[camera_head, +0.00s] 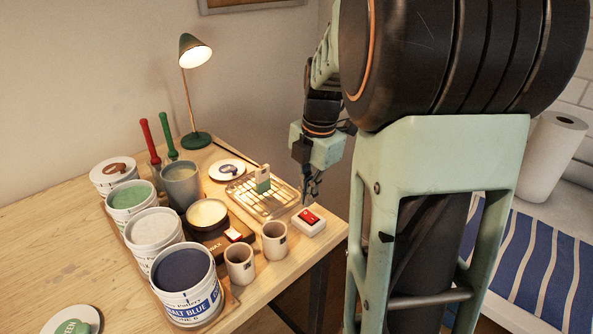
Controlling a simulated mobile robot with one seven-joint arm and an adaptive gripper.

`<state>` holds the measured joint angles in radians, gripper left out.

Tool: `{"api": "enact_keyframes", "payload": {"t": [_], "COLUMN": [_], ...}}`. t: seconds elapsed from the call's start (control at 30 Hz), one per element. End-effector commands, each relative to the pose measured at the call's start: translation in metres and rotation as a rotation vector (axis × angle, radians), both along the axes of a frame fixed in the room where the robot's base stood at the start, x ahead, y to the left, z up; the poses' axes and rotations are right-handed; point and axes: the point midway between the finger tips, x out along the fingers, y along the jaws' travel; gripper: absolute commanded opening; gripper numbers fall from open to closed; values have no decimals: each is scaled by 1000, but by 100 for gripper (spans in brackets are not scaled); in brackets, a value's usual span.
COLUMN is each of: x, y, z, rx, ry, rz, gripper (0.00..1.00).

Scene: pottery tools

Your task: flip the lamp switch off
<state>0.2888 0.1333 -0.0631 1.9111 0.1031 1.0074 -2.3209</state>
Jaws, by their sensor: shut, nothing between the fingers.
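The green desk lamp (193,50) stands at the back of the table, and its bulb glows. A small white switch box with a red rocker (308,219) sits near the table's right edge. I see no cord tying it to the lamp. A second red and white switch (234,235) is on the front of the dark wax warmer (210,228). My gripper (309,202) points down just behind and above the white switch box, with its fingers shut and empty. Whether the fingertips touch the box is unclear.
Two cups (274,241) stand in front left of the switch box. Several paint tubs (187,289) line the left. The table's right edge is close to the box.

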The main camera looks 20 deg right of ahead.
Motion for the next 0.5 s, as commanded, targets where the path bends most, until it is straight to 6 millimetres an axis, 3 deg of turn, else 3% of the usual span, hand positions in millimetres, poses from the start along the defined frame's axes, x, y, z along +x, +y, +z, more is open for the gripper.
{"api": "enact_keyframes", "payload": {"t": [0.2, 0.5], "x": [3, 4], "y": [1, 1], "z": [-27, -33], "rx": [0, -1], "ry": [0, -1], "rz": [1, 1], "gripper": [0, 0]}}
